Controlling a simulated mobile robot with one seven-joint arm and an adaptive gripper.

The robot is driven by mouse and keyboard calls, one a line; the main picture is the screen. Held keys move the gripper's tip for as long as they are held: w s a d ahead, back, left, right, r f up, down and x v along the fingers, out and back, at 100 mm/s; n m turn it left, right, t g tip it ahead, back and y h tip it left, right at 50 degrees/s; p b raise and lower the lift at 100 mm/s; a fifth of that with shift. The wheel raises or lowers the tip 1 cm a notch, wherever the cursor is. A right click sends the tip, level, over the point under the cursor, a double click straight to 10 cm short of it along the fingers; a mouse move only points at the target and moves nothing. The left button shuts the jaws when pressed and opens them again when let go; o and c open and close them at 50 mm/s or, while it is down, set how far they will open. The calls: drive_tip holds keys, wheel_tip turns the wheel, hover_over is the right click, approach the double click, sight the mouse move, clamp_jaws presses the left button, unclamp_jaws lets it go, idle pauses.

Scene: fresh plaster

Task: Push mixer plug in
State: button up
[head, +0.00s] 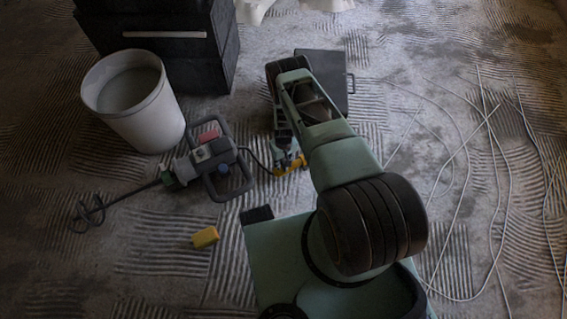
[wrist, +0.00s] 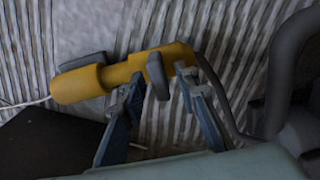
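The mixer (head: 213,160) lies on the ribbed floor with its dark cable running toward my gripper (head: 288,152). In the wrist view, a yellow plug (wrist: 180,56) with a dark grey tab (wrist: 158,76) lies in line with a yellow socket (wrist: 78,85) that has a grey flap and a pale cable. The two appear to meet, but how deep the plug sits I cannot tell. My gripper's blue fingers (wrist: 165,88) stand apart on either side of the tab, with a gap to it. In the head view, my arm hides part of the plug and socket.
A white bucket (head: 135,103) and a black box (head: 165,40) stand at the upper left. A yellow block (head: 205,237) lies below the mixer. A dark flat panel (head: 325,72) lies behind my arm. Loose pale cables (head: 460,150) cover the right floor.

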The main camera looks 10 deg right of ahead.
drive_tip(key=shift+c, duration=0.6)
clamp_jaws()
drive_tip(key=shift+d, duration=0.1)
